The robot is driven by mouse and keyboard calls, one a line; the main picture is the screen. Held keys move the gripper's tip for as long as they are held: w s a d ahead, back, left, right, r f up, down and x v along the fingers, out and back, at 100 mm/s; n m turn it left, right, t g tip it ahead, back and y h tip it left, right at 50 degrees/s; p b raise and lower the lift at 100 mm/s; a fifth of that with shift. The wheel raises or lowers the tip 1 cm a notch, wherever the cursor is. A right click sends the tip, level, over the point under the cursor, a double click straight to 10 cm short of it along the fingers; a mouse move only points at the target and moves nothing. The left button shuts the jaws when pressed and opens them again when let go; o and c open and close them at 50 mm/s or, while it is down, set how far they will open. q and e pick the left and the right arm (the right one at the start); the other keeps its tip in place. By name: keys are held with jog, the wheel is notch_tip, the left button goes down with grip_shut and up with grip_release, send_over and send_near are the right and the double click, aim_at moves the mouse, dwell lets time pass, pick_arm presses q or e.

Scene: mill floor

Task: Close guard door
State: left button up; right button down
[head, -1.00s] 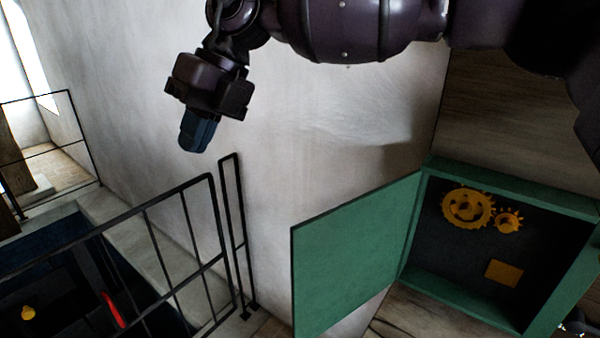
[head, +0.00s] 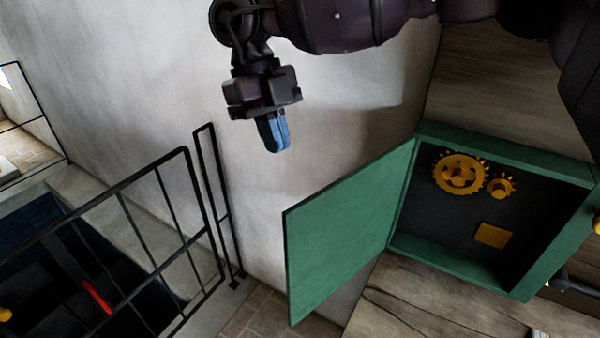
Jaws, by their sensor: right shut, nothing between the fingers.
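The green guard door (head: 345,235) stands wide open, hinged on the left side of a green box (head: 571,246). Inside the box are a large yellow gear (head: 460,174), a small yellow gear (head: 500,187) and a yellow plate (head: 490,235). My right gripper (head: 277,150) has blue fingers pointing down. It is shut and empty, above and left of the door's top edge, apart from it in the picture. My left gripper is not in view.
A black metal railing (head: 130,178) runs at the left beside a dark sunken area with a red bar (head: 97,297). A pale wall (head: 330,125) is behind the door. Wooden boards (head: 420,315) lie below the box. A dark handle-like part (head: 572,284) is at the lower right.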

pick_arm(q)
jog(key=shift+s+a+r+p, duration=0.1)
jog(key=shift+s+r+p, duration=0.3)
jog(key=shift+p, duration=0.6)
pick_arm(e)
jog(key=s+d+f, duration=0.3)
jog(key=s+f, duration=0.1)
jog(key=shift+s+f, duration=0.2)
jog(key=shift+s, duration=0.1)
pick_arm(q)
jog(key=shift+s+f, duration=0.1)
pick_arm(e)
jog(key=shift+d, duration=0.1)
